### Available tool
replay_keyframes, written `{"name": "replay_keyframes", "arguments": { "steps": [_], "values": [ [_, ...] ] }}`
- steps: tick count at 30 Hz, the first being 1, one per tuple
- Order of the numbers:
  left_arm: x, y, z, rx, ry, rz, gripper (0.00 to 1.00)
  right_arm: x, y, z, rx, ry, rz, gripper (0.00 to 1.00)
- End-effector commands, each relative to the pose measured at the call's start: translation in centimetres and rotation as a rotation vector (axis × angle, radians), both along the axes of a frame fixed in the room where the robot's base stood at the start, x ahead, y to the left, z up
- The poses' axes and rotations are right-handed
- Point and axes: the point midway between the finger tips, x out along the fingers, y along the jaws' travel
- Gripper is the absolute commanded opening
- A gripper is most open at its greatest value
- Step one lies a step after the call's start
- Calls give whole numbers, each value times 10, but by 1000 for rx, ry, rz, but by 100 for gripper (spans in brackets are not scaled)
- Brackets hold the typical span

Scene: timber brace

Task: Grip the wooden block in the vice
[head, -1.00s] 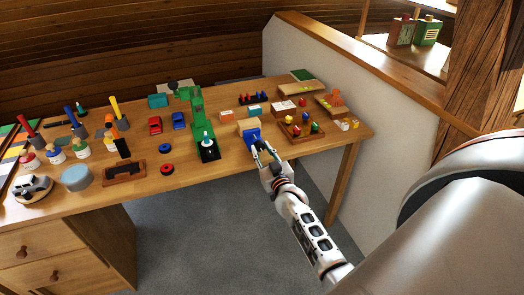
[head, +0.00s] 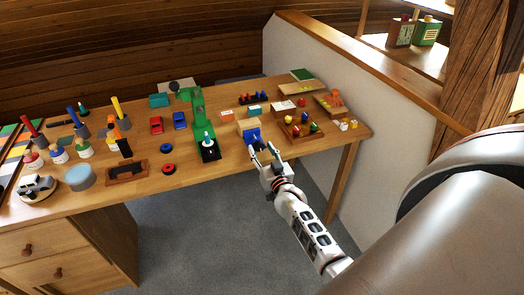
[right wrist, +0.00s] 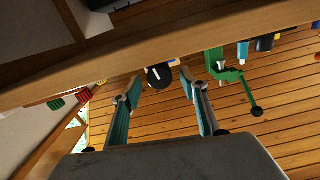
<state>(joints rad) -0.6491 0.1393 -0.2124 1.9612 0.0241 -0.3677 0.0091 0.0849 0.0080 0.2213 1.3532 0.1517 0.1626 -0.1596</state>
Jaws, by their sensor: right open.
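The blue vice (head: 253,135) stands at the front edge of the workbench in the head view. A pale wooden block (head: 246,124) shows right behind its blue front part; I cannot tell whether the jaws touch it. My right gripper (head: 264,149) is open and empty, just in front of the vice at the bench edge. In the right wrist view the two fingers (right wrist: 166,92) are spread apart, with a black disc (right wrist: 160,76) with a white bar beyond them at the bench edge. I cannot make out the block there. My left gripper is not in view.
On the workbench (head: 215,172), a green machine (head: 200,120) stands close left of the vice. A tray with coloured pieces (head: 304,127) lies to its right. Toy cars, pots and a framed piece (head: 126,172) fill the left side. The floor before the bench is clear.

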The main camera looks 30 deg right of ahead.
Motion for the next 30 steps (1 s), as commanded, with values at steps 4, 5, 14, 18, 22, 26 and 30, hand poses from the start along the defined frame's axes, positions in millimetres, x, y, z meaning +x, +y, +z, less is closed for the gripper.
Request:
{"name": "replay_keyframes", "arguments": {
  "steps": [4,5,14,18,22,26,30],
  "values": [
    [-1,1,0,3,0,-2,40,-2,1,0,0,1,0,43],
    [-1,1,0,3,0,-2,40,-3,1,0,0,1,0,43],
    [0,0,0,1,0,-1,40,-49,12,-1,1,2,0,43],
    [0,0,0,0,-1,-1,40,-77,19,-1,2,3,-1,43],
    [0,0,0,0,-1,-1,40,-97,24,-1,0,2,0,43],
    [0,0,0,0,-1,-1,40,-110,28,0,-1,1,0,43],
    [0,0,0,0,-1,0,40,-116,29,0,0,0,0,43]
  ]
}}
